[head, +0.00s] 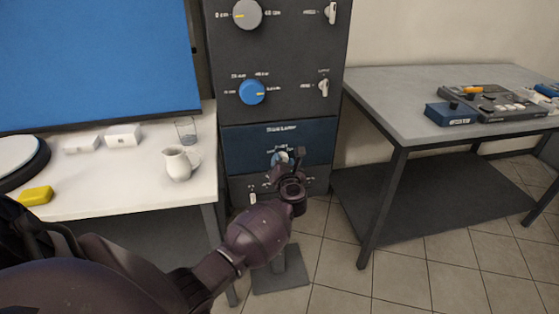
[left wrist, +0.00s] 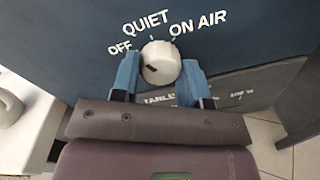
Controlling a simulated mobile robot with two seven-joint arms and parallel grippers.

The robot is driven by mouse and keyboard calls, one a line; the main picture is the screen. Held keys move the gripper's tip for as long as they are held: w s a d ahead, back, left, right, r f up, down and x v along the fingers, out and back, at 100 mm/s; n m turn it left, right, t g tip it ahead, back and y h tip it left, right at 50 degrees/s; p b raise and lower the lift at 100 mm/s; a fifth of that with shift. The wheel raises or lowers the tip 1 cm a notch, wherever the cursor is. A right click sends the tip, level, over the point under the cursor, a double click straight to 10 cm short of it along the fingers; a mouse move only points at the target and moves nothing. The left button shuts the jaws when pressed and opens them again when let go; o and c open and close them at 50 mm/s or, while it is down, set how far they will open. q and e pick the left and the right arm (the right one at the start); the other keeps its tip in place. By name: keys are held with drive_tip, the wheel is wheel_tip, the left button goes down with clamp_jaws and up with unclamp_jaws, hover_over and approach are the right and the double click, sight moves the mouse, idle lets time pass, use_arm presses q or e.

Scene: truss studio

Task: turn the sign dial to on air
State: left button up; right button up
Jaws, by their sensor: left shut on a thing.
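The sign dial (left wrist: 160,61) is a round white knob on a dark blue panel marked OFF, QUIET and ON AIR. Its dark mark is on the left side, nearest the OFF label and away from ON AIR. My left gripper (left wrist: 159,78) is shut on the dial, with one blue finger on each side of it. In the head view my left gripper (head: 287,161) reaches the blue panel low on the cabinet, and its wrist partly hides the dial and labels. My right gripper is not in view.
The dark cabinet (head: 305,55) carries a grey knob (head: 247,14), a blue knob (head: 252,92) and white switches. A white table (head: 110,185) with a white jug (head: 180,163) stands at left. A grey table (head: 410,100) with a console stands at right.

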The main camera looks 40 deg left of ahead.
use_arm(q)
drive_tip(key=shift+d+r+m+p, duration=0.1)
drive_tip(key=shift+r+m+p, duration=0.2)
drive_tip(key=shift+m, duration=0.2)
drive_tip(key=m+p, duration=0.1)
drive_tip(key=m, duration=0.1)
drive_tip(key=shift+m+p, duration=0.3)
drive_tip(key=shift+m, duration=0.1)
drive_tip(key=m+p, duration=0.2)
drive_tip(key=m, duration=0.2)
drive_tip(key=shift+f, duration=0.1)
drive_tip(key=m+p, duration=0.1)
drive_tip(key=m, duration=0.2)
drive_tip(key=shift+g, duration=0.4)
drive_tip(key=m+p, duration=0.1)
drive_tip(key=m, duration=0.3)
drive_tip(key=shift+f+p, duration=0.15)
drive_tip(key=shift+p, duration=0.25)
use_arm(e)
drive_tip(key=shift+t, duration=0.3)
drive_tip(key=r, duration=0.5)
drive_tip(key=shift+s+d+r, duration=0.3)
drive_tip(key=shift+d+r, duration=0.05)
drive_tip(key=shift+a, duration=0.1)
